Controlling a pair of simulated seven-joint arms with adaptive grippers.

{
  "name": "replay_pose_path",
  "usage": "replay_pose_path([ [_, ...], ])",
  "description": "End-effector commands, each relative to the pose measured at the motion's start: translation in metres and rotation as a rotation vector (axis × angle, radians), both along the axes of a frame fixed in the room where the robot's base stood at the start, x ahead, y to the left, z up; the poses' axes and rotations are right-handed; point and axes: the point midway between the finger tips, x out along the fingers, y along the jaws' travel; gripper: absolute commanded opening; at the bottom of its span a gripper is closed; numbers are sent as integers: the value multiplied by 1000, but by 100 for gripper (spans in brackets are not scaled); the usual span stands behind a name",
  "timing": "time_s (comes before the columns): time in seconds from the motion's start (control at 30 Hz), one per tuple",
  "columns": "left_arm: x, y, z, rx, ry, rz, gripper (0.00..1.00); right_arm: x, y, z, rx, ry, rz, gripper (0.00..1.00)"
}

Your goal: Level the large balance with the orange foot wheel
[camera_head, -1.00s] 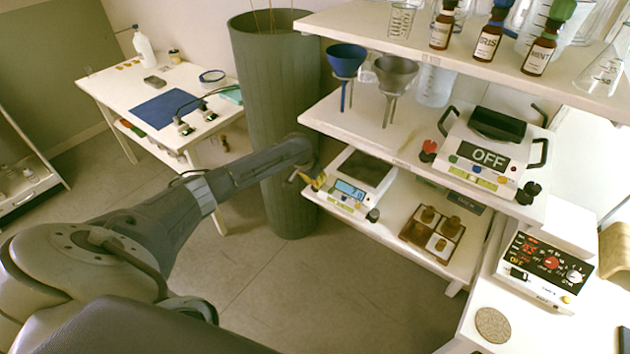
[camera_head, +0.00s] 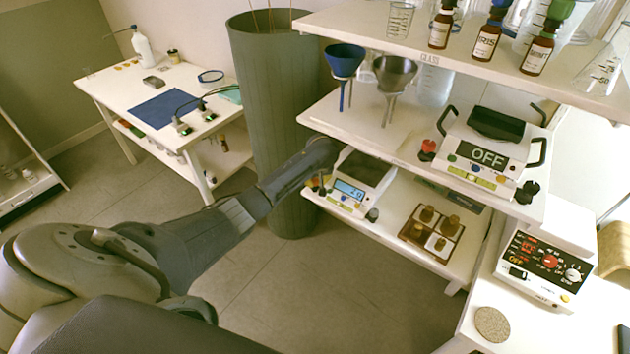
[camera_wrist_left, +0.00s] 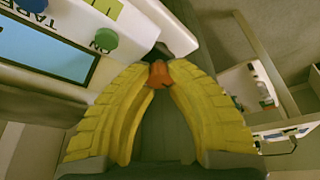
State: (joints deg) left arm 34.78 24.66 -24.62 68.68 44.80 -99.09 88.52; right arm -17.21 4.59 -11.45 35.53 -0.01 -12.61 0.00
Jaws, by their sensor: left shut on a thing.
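The large balance (camera_head: 357,184) stands on the lower shelf, with a dark pan and a lit blue display. In the left wrist view its front panel (camera_wrist_left: 133,20) fills the upper left, with a green button and part of the display. The orange foot wheel (camera_wrist_left: 160,74) shows at its near corner, between the yellow fingertips. My left gripper (camera_wrist_left: 158,80) is shut on the orange foot wheel. In the head view my left gripper (camera_head: 318,183) is at the balance's left front corner, mostly hidden by my wrist. My right gripper is not in view.
A wooden weight box (camera_head: 432,232) sits right of the balance. The upper shelf (camera_head: 370,125) hangs close above, holding funnels and a device reading OFF (camera_head: 487,156). A tall grey-green bin (camera_head: 268,100) stands just behind my left arm.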

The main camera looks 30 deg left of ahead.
Motion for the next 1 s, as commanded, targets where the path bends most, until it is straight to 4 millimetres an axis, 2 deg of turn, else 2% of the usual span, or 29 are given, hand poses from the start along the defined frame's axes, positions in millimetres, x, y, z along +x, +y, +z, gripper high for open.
replay_pose_path([
  [0.43,0,-1,-1,-2,1,230,0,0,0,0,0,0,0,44],
  [1.0,0,0,-1,1,2,272,0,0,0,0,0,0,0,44],
])
